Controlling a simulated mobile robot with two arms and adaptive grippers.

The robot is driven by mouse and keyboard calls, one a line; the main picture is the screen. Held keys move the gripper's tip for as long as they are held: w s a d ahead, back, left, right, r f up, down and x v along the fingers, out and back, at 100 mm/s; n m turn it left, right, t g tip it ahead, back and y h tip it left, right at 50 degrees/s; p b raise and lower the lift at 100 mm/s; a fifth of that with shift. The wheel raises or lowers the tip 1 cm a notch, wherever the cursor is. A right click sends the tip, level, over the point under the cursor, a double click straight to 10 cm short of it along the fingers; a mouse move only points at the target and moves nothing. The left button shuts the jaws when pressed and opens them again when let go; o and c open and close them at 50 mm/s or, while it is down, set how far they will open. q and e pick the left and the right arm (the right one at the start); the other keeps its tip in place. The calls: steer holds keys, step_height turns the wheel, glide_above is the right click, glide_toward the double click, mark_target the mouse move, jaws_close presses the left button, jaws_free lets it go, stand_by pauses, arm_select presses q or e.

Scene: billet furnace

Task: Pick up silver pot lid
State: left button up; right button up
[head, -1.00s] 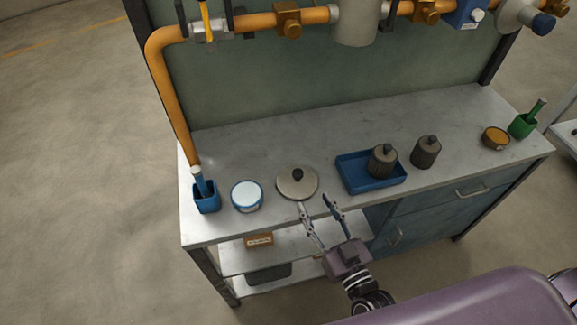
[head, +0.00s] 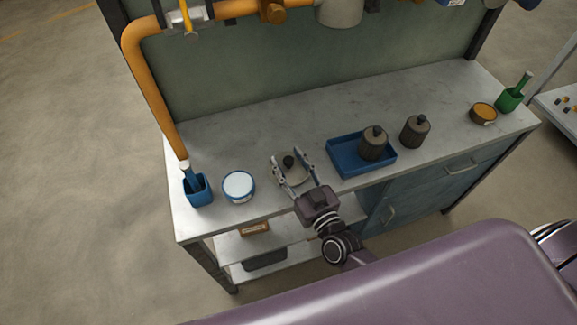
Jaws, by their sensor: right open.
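The silver pot lid (head: 291,176) lies flat on the grey workbench in the head view, with a dark knob (head: 288,161) at its middle. My right gripper (head: 287,157) is open over the lid, one finger on each side of the knob. The fingers hide parts of the lid's disc. I cannot tell how high the fingertips are above the lid. My left gripper is not in view.
A white-topped blue tin (head: 239,186) and a blue holder (head: 197,191) stand left of the lid. A blue tray (head: 342,162) with a dark canister (head: 373,145) is close on the right. The bench top (head: 240,130) behind is clear.

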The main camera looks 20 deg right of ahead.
jaws_close()
stand_by(0.3)
